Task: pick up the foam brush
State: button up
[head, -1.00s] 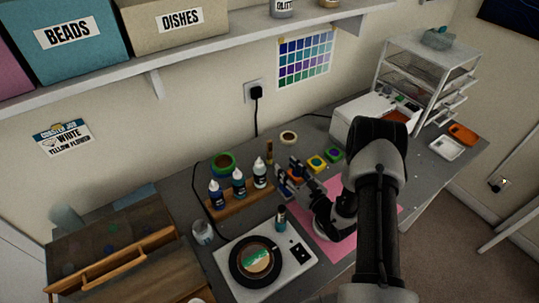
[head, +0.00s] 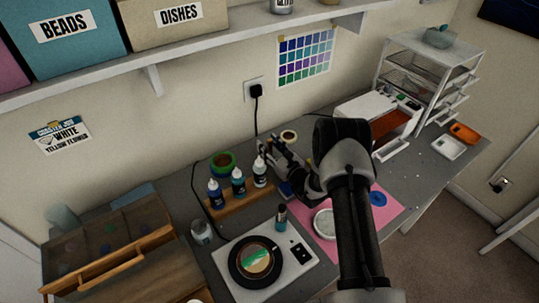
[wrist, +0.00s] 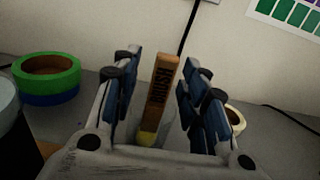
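The foam brush (wrist: 162,95) stands upright in the wrist view, with a flat wooden handle lettered "BRUSH" and something yellowish at its lower end. My gripper (wrist: 158,85) is open, with blue-padded fingers on both sides of the handle. Gaps show between the handle and both sets of pads. In the head view my gripper (head: 274,150) is at the back of the bench, right of the dropper bottles, and hides the brush.
Several dropper bottles (head: 238,183) stand in a wooden rack left of my gripper. Green and blue tape rolls (wrist: 48,78) are left of the brush; a pale tape roll (wrist: 235,118) is right. A pink mat (head: 385,212) carries a white dish (head: 324,222). The wall rises behind.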

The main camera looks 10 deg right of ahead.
grip_shut()
dwell(0.5)
